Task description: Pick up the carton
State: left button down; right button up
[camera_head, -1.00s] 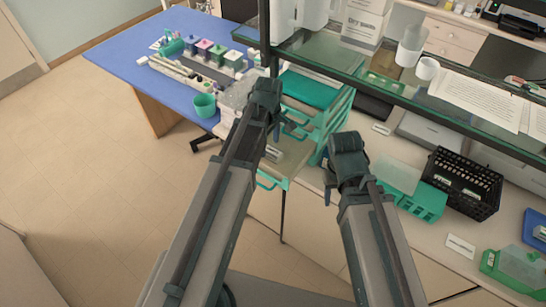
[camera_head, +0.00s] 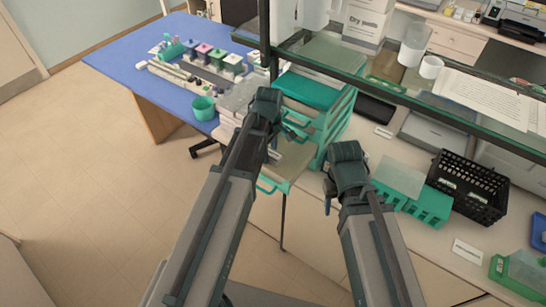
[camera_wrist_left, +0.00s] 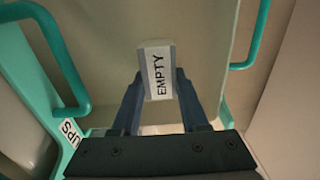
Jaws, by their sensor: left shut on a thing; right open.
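A small pale carton (camera_wrist_left: 157,70) with a white label reading "EMPTY" stands out in the left wrist view. My left gripper (camera_wrist_left: 157,88) is shut on it, one dark finger on each side. My right gripper (camera_head: 335,182) is open and empty, beside the counter's near edge.
A blue table (camera_head: 130,65) with staining jars and a green cup (camera_head: 203,108) stands at left. A glass shelf (camera_head: 385,85) crosses above the counter. A teal rack (camera_head: 425,205) and a black basket (camera_head: 468,185) sit at right. The floor at left is clear.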

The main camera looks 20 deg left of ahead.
aim_at(270, 152)
pick_arm(q)
jog(key=shift+r, duration=0.15)
pick_arm(e)
jog(key=shift+r, duration=0.15)
pick_arm(q)
notch_tip(270, 152, up, 10)
jog(key=p, duration=1)
pick_arm(e)
notch_tip(270, 152, up, 10)
pick_arm(q)
jog(key=shift+f, duration=0.2)
